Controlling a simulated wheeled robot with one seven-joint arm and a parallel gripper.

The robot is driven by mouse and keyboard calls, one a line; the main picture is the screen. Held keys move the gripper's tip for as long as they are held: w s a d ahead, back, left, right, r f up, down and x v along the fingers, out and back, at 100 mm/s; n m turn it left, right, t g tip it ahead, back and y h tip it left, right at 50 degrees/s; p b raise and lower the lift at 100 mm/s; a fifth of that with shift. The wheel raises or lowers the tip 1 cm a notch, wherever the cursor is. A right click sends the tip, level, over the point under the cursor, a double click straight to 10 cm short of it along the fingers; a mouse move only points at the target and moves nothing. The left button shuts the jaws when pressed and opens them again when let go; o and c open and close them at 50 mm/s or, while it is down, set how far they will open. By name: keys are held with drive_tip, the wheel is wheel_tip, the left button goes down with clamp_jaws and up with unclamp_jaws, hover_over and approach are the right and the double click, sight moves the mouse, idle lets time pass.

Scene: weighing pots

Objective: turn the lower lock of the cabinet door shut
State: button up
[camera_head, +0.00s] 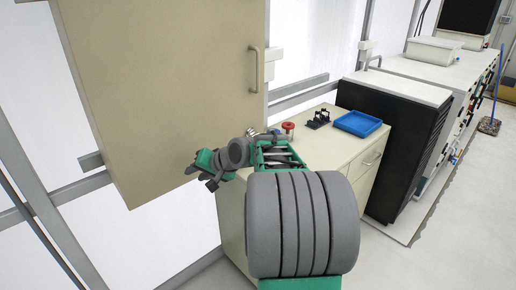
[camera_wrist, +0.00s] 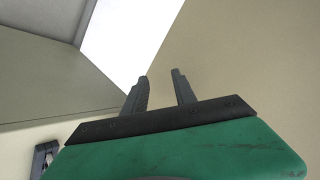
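The beige cabinet door (camera_head: 160,80) fills the upper left of the head view, with a pale bar handle (camera_head: 255,68) near its right edge. I cannot make out the lower lock in either view; my arm covers part of the area by the door's lower edge. My gripper (camera_head: 200,168) is at the door's lower right part, pointing left. In the wrist view its two dark fingers (camera_wrist: 160,88) stand apart with nothing between them. Beyond them is a plain beige surface (camera_wrist: 245,55); I cannot tell whether they touch it.
A counter (camera_head: 335,150) right of my arm holds a red-topped item (camera_head: 288,126), a black holder (camera_head: 319,119) and a blue tray (camera_head: 358,123). A black-fronted unit (camera_head: 395,135) stands beyond. Grey rails run along the wall. Open floor (camera_head: 395,262) lies at lower right.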

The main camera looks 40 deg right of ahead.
drive_tip(key=s+d+m+t+h+b, duration=0.1)
drive_tip(key=s+d+m+t, duration=0.15)
drive_tip(key=d, duration=0.65)
drive_tip(key=s+d+r+m+t+b, duration=0.1)
drive_tip(key=d+m+t, duration=0.25)
drive_tip(key=d, duration=0.55)
drive_tip(key=s+d+m+t+h+b, duration=0.15)
drive_tip(key=d+m, duration=0.25)
drive_tip(key=d, duration=0.5)
drive_tip(key=w, duration=0.7)
drive_tip(key=shift+a+r+n+p, duration=0.15)
drive_tip(key=shift+a+n+p, duration=0.15)
drive_tip(key=shift+a+p, duration=0.1)
drive_tip(key=shift+t+y, duration=0.25)
clamp_jaws()
